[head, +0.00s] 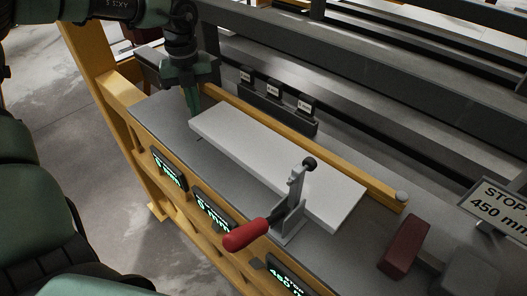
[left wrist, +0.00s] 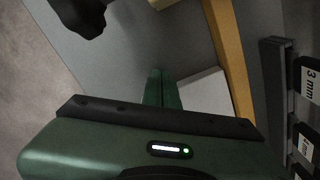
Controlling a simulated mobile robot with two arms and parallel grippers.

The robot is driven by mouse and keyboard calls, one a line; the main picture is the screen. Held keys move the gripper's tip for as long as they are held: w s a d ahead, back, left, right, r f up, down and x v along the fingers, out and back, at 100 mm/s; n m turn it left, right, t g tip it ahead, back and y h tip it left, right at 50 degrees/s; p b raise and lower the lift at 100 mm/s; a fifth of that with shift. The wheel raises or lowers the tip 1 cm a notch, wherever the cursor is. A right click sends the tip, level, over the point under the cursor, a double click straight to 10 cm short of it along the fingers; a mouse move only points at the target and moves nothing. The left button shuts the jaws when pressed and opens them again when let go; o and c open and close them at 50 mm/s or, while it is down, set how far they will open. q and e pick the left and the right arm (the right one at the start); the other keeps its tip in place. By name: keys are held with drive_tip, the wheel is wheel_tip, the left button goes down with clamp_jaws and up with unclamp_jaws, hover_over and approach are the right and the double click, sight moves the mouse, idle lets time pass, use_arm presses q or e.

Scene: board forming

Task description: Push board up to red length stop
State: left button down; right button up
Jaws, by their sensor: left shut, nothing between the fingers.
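A pale grey board (head: 260,150) lies flat on the grey bench top, along the yellow fence. Its right end is apart from the dark red stop block (head: 404,246), with bare bench between them. My left gripper (head: 192,112) is shut and empty, pointing down at the board's left end. I cannot tell whether the fingertips touch that end. In the left wrist view the shut green fingers (left wrist: 161,85) stand beside the board (left wrist: 204,92), part of which is hidden by the gripper body. My right gripper is not in view.
A toggle clamp with a red handle (head: 246,235) stands at the board's near side, toward its right end. The yellow fence (head: 310,146) runs along the far side. Small labelled blocks (head: 275,92) sit behind it. A "STOP 450 mm" sign (head: 497,205) is at right.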

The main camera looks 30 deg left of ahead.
sight(214, 123)
use_arm(q)
drive_tip(key=shift+d+f, duration=0.1)
drive_tip(key=shift+d, duration=0.2)
drive_tip(key=shift+s+d+b, duration=0.1)
drive_tip(key=shift+d+b, duration=0.05)
drive_tip(key=shift+b, duration=0.2)
drive_tip(key=shift+s+d+b, duration=0.4)
drive_tip(key=shift+d+b, duration=0.45)
drive_tip(key=shift+d, duration=0.5)
drive_tip(key=shift+s+d+b, duration=0.35)
drive_tip(key=shift+d+b, duration=0.5)
drive_tip(key=shift+d, duration=0.45)
drive_tip(key=shift+s+d+b, duration=0.4)
drive_tip(key=shift+d+b, duration=0.45)
drive_tip(key=shift+d, duration=0.5)
drive_tip(key=shift+a, duration=0.15)
drive_tip(key=shift+w+a, duration=0.25)
drive_tip(key=shift+a, duration=0.5)
drive_tip(key=shift+r+p, duration=2.2)
drive_tip(key=shift+r, duration=1.95)
drive_tip(key=shift+f, duration=0.15)
